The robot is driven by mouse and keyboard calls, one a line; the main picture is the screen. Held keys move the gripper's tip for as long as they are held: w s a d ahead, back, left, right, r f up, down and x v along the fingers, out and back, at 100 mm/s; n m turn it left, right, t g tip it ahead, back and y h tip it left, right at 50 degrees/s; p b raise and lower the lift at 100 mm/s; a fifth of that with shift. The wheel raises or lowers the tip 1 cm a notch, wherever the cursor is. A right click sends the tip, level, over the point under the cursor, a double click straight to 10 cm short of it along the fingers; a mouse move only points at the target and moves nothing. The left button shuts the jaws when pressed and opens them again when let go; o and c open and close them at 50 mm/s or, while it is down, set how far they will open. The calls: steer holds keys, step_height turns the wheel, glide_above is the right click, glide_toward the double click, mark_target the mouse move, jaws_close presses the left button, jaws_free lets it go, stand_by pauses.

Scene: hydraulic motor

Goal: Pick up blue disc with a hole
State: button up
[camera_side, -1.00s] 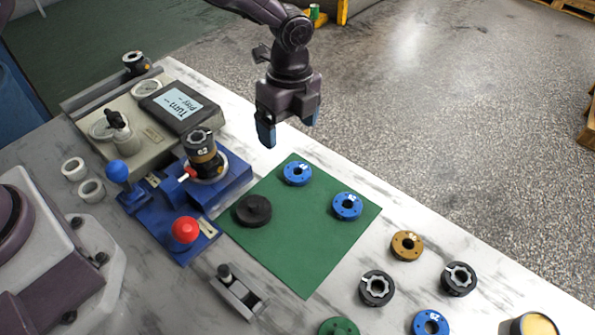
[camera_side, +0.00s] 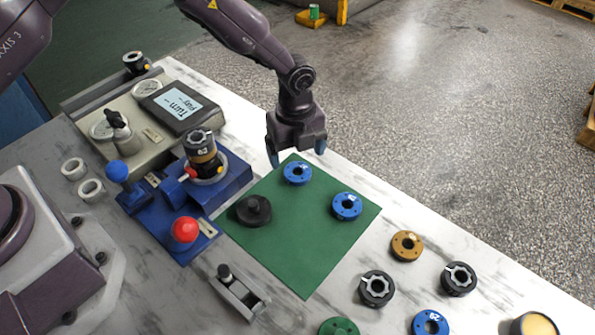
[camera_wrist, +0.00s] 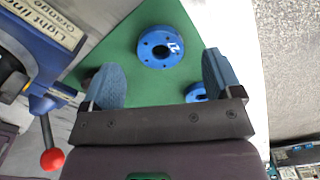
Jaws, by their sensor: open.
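Two blue discs with a hole lie flat on the green mat (camera_side: 290,255). One blue disc (camera_side: 297,173) is near the mat's far corner, and the second blue disc (camera_side: 346,206) is to its right. Another blue disc (camera_side: 430,323) lies off the mat at the bottom right. My gripper (camera_side: 297,158) is open and empty, just above and behind the far-corner disc. In the wrist view one blue disc (camera_wrist: 160,46) shows whole ahead of the open fingers (camera_wrist: 165,82). Another blue disc (camera_wrist: 196,92) is partly hidden behind my gripper.
A black knobbed disc (camera_side: 253,210) lies on the mat's left part. Left of the mat stands a blue fixture (camera_side: 228,180) with a red-knobbed lever (camera_side: 185,230). A brown ring (camera_side: 407,245) and two black rings (camera_side: 377,288) lie right of the mat.

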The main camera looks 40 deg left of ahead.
mark_target(296, 172)
step_height(296, 172, down, 4)
steer(key=shift+f, duration=0.1)
steer(key=c, duration=1.1)
steer(key=shift+c, duration=0.2)
steer(key=shift+r, duration=0.2)
steer(key=shift+r, duration=0.2)
steer(key=r, duration=0.3)
steer(key=shift+s+a+r, duration=0.25)
steer(key=shift+s+r, duration=0.1)
steer(key=s+a+r, duration=0.4)
steer(key=s+r, duration=0.4)
steer(key=s, duration=0.4)
steer(key=shift+s+r, duration=0.35)
steer(key=shift+r, duration=0.15)
